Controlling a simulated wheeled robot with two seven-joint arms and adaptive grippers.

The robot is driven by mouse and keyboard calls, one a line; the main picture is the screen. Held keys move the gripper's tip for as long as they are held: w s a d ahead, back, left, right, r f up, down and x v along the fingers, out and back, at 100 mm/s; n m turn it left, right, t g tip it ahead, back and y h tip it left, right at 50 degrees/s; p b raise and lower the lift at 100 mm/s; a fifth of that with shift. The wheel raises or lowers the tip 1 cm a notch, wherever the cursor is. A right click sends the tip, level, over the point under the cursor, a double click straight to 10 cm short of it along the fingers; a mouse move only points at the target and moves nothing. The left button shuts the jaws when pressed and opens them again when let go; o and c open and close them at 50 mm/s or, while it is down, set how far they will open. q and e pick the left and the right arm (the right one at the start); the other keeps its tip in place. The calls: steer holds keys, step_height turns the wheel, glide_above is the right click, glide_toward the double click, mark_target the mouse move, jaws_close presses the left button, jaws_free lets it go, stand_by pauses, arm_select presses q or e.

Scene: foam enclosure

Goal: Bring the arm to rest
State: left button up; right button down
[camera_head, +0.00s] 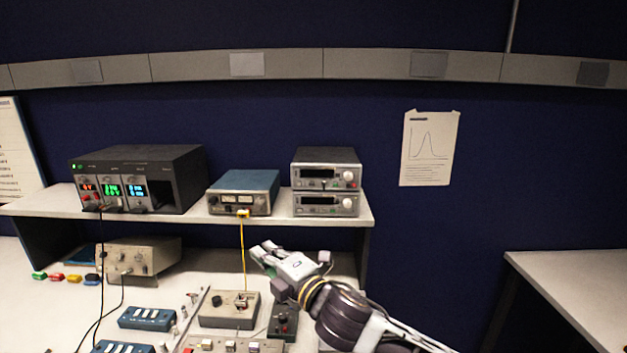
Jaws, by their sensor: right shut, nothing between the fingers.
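My right gripper (262,255) shows at the centre, its arm coming in from the lower right. Its fingers are shut with nothing between them. It hangs above the bench, in front of the shelf edge and up and right of a beige box (229,309) with a dark knob. A yellow cable (243,262) runs down from the shelf to this box, just left of the fingers. My left gripper is not in view.
A shelf (270,219) carries a black power supply (138,178), a blue meter (243,192) and two stacked grey instruments (326,182). Blue switch boxes (147,318) and a dark box (283,320) stand on the bench. Another table (580,285) is at the right.

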steer(key=s+d+f+m+g+h, duration=0.2)
steer(key=s+d+f+m+h, duration=0.25)
steer(key=d+f+m, duration=0.5)
steer(key=s+d+f+m+g+h, duration=0.25)
steer(key=d+f+m+h, duration=0.25)
steer(key=d+f+m, duration=0.45)
steer(key=s+d+f+m+g+h, duration=0.3)
steer(key=s+d+f+m+g, duration=0.25)
steer(key=s+d+f, duration=1.05)
steer(key=s+a+f+g, duration=0.1)
steer(key=s+f, duration=0.1)
steer(key=f, duration=1.4)
steer(key=s+a+f, duration=0.1)
steer(key=s+f, duration=0.1)
steer(key=f, duration=1.4)
steer(key=s+d+f, duration=0.2)
steer(key=s+f, duration=0.7)
steer(key=s, duration=0.2)
steer(key=s+d+f+g, duration=0.1)
steer(key=s+d+f, duration=0.1)
steer(key=s+f, duration=0.8)
steer(key=shift+s+f, duration=0.25)
steer(key=shift+s, duration=0.2)
